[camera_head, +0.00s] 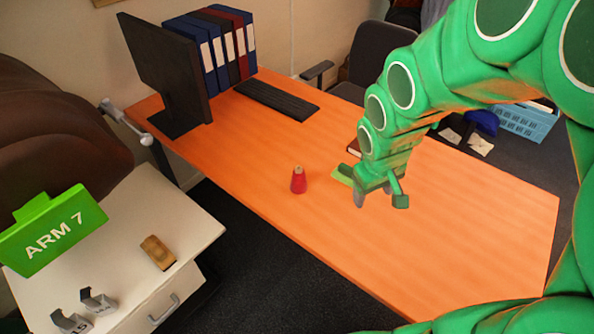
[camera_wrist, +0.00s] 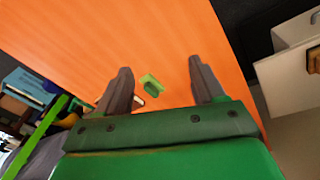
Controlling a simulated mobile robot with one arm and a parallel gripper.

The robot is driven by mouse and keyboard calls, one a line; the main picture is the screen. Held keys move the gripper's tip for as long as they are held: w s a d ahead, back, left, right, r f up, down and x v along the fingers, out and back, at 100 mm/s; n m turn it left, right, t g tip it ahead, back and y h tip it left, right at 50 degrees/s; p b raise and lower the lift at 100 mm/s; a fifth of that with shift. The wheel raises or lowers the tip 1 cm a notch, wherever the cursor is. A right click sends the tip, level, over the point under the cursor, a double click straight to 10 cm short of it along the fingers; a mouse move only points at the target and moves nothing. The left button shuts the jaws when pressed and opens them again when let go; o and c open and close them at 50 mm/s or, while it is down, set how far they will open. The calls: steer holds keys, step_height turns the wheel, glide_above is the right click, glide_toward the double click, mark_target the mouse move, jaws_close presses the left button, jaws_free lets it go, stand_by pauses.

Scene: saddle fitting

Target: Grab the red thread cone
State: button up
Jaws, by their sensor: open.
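The red thread cone (camera_head: 298,180) stands upright on the orange desk (camera_head: 450,230), left of my gripper in the head view. My gripper (camera_head: 379,199) is over the desk, to the right of the cone and apart from it. In the wrist view my gripper (camera_wrist: 160,66) has its two dark fingers spread wide, with nothing held between them. The cone does not show in the wrist view.
A small green item (camera_head: 342,174) lies between the cone and my gripper; it also shows in the wrist view (camera_wrist: 151,83). A monitor (camera_head: 165,75), keyboard (camera_head: 276,99) and binders (camera_head: 222,48) stand farther back. The desk's front right is clear.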

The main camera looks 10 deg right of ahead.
mark_target(301, 170)
steer(key=w+a+f+n+t+y, duration=0.25)
steer(key=w+f, duration=0.35)
steer(key=w, duration=0.3)
steer(key=w+a+f+n+t+y, duration=0.1)
steer(key=w+f+n+t+y, duration=0.15)
steer(key=w+f, duration=0.5)
steer(key=shift+w+a+f+n+t+y, duration=0.1)
steer(key=shift+w+a+f+t+y, duration=0.5)
steer(key=shift+w+a+y, duration=0.85)
steer(key=shift+w+a+f+n+t+y, duration=0.1)
steer(key=shift+w+a+f+t+y, duration=0.55)
steer(key=shift+a, duration=1.25)
steer(key=shift+w+a+f+n+t+y, duration=0.1)
steer(key=shift+w+a+f+t+y, duration=0.15)
steer(key=shift+w+a+t+y, duration=0.8)
steer(key=shift+w+a+f+g, duration=0.15)
steer(key=shift+w+a+g, duration=0.05)
steer(key=shift+w+a, duration=0.5)
steer(key=shift+w+a+f+g, duration=0.15)
steer(key=shift+w+a+g, duration=0.05)
steer(key=shift+w+a, duration=0.45)
jaws_close()
